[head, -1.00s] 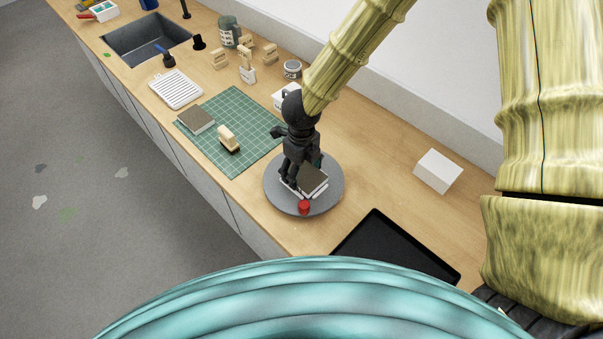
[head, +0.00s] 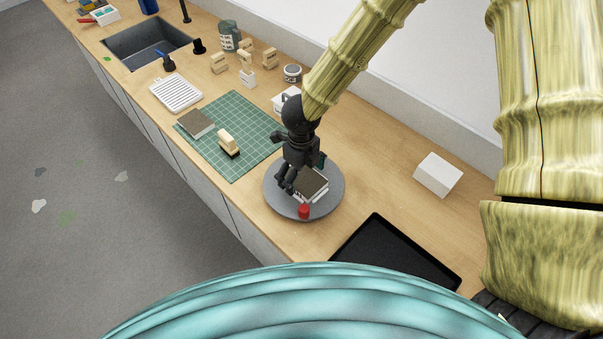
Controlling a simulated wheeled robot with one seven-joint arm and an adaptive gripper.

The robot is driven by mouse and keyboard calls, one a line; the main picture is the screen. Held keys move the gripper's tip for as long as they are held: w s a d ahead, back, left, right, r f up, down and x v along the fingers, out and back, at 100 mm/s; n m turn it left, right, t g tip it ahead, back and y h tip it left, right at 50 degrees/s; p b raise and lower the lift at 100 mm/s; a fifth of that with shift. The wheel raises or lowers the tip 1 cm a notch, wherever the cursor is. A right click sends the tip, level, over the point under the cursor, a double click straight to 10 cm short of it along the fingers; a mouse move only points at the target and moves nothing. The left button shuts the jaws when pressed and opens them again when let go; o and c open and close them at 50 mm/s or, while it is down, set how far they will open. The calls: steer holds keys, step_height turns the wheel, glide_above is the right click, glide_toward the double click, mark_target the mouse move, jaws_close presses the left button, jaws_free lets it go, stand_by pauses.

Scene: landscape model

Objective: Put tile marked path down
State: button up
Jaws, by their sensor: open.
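A dark-topped tile (head: 312,181) with pale edges sits on the round grey turntable (head: 328,207), under and beside my gripper. No marking can be read on it. My gripper (head: 287,187) is open at the tile's left side, its fingers low over the turntable; whether a finger touches the tile cannot be told. Another grey-brown tile (head: 196,123) lies on the upper left part of the green cutting mat (head: 247,112).
A red cap-like object (head: 304,211) stands at the turntable's front edge. A brush-like block (head: 228,141) is on the mat. A black tray (head: 395,255) lies at the near right, a white block (head: 438,174) behind it. Bare counter lies between turntable and white block.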

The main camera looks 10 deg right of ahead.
mark_target(302, 176)
step_height(302, 176, up, 12)
steer(key=b, duration=0.2)
steer(key=shift+r, duration=0.15)
stand_by(0.5)
